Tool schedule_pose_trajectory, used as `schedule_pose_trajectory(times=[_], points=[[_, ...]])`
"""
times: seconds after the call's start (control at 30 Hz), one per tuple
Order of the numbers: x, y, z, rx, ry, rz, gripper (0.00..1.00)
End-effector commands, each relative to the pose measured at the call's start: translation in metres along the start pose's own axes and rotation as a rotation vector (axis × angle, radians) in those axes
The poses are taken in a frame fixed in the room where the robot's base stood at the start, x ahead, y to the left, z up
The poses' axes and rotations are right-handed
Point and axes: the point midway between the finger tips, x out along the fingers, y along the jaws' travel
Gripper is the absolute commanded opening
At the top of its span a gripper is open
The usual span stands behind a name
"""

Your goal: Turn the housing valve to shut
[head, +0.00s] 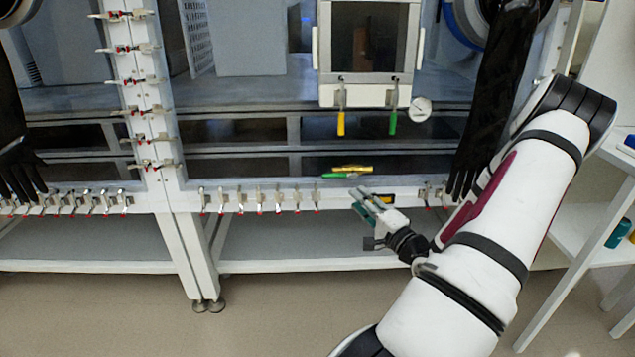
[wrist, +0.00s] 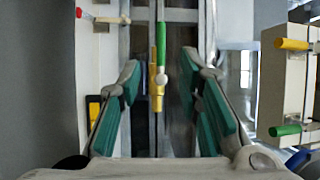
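The housing valve has a brass-yellow body (head: 352,168) and a green lever (head: 338,176), on the ledge of the glovebox front below the window box. In the wrist view its green lever (wrist: 161,42) runs roughly in line with the yellow body (wrist: 156,92). A pale round knob sits where they meet. My gripper (head: 365,197) is just below and in front of the valve in the head view. In the wrist view my gripper (wrist: 161,72) is open, its teal-padded fingers either side of the valve's line. Nothing is held, and no contact is visible.
A window box (head: 369,50) above carries a hanging yellow handle (head: 341,123) and a green handle (head: 392,121). A round gauge (head: 420,109) is beside it. Red-tipped clamps (head: 259,199) line the ledge. A black glove (head: 495,95) hangs close to my arm. A white shelf (head: 580,230) stands right.

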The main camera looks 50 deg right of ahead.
Motion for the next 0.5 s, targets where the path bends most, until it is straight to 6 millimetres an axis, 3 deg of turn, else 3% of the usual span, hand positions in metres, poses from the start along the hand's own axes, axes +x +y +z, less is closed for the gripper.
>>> schedule_pose_trajectory(times=[0.17, 0.5], points=[[0.022, -0.001, 0.001, -0.001, -0.003, -0.002, 0.32], [0.089, 0.000, 0.002, 0.000, -0.006, -0.002, 0.32]])
